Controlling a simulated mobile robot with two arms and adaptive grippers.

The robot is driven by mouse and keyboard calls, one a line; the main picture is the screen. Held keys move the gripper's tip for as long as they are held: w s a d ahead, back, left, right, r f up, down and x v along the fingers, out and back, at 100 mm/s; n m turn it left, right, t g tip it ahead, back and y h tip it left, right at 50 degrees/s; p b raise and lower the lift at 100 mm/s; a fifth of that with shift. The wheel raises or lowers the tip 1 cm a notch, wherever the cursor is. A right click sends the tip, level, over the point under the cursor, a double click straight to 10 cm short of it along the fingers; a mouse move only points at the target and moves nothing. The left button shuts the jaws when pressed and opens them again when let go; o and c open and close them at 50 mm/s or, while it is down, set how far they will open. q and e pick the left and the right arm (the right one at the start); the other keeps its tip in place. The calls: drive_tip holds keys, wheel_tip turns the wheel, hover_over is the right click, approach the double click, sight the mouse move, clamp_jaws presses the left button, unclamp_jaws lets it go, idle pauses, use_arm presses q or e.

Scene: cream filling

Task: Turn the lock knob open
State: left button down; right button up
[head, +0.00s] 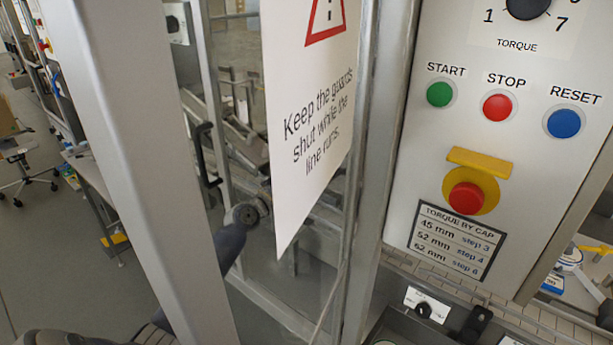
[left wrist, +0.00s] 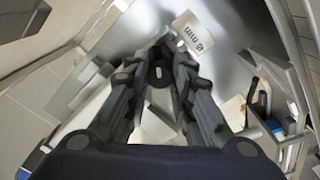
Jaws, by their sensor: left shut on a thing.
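My left arm comes in from the lower left in the head view and passes behind the grey post; its gripper is hidden there by the warning sign. In the left wrist view the left gripper (left wrist: 158,78) is shut on a small dark piece (left wrist: 158,72) in front of a grey metal surface. I cannot tell whether this piece is the lock knob. A black knob (head: 424,311) on a small white plate shows at the bottom of the head view, with no gripper at it. My right gripper is not in view.
A warning sign (head: 312,120) hangs by the grey post (head: 120,150). The control panel (head: 430,190) with coloured buttons and a red emergency stop (head: 466,198) stands at right. A white label with "mm" (left wrist: 192,33) sits near the fingers in the left wrist view.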

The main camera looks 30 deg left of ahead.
use_arm(q)
drive_tip(key=shift+n+p, duration=0.5)
drive_tip(key=shift+n, duration=2.9)
drive_tip(key=c, duration=1.4)
unclamp_jaws()
drive_tip(key=shift+o, duration=0.2)
drive_tip(key=shift+s, duration=0.1)
drive_tip(key=s, duration=1.1)
drive_tip(key=shift+s+a, duration=0.4)
drive_tip(key=shift+a, duration=0.05)
